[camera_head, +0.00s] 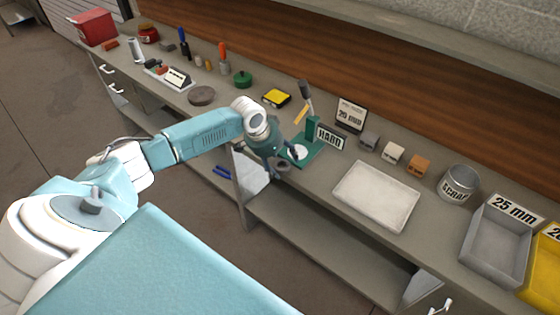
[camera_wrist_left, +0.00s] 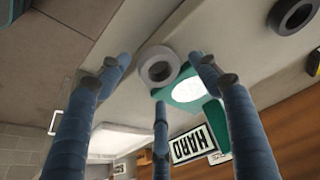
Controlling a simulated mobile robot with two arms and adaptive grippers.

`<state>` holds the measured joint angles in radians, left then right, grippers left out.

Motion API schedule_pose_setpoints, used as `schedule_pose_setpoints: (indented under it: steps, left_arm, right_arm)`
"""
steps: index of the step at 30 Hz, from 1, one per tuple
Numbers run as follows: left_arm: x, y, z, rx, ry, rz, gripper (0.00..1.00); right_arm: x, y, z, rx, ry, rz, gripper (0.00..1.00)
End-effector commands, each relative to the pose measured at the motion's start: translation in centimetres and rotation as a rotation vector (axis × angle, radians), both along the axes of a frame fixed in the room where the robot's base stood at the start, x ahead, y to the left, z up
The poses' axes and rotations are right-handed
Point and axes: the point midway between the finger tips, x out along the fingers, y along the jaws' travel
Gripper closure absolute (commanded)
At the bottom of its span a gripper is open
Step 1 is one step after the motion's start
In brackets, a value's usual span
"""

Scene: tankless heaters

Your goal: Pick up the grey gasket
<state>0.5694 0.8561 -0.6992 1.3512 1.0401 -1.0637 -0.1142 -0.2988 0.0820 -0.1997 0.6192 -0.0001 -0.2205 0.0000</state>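The grey gasket (camera_wrist_left: 157,52), a thick ring with a round hole, lies on the counter beside the green-based tester stand (camera_head: 311,152) with a white round plate. In the head view the gasket (camera_head: 283,168) sits near the counter's front edge, partly behind my left gripper (camera_head: 277,164). In the left wrist view my left gripper (camera_wrist_left: 162,78) has its three fingers spread, with the gasket showing between and just beyond the tips. I cannot tell whether a finger touches it. A "HARD" sign (camera_head: 329,138) stands at the tester. My right gripper is not in view.
A white tray (camera_head: 376,194) lies right of the gripper. Farther right are small blocks, a scrap can (camera_head: 458,184) and a grey "25 mm" bin (camera_head: 494,247). A darker ring (camera_head: 201,95) lies to the left, with bare counter between.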

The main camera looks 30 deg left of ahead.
Motion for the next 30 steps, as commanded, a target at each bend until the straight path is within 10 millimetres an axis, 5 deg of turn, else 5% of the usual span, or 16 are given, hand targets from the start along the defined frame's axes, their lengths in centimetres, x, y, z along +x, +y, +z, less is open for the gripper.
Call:
schedule_pose_setpoints:
  steps: [11, 24, 30]
  left_arm:
    - [-0.2, 0.1, 0.7, 0.0, -0.001, -0.001, 0.34]
    - [-3.3, 1.3, 8.5, 0.002, -0.002, 0.0, 0.34]
    - [-4.2, 1.6, 10.7, 0.0, -0.001, 0.0, 0.34]
  right_arm:
    - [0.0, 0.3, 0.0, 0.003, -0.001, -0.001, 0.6]
    - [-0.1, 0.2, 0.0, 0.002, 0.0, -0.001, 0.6]
    - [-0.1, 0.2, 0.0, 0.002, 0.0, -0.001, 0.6]
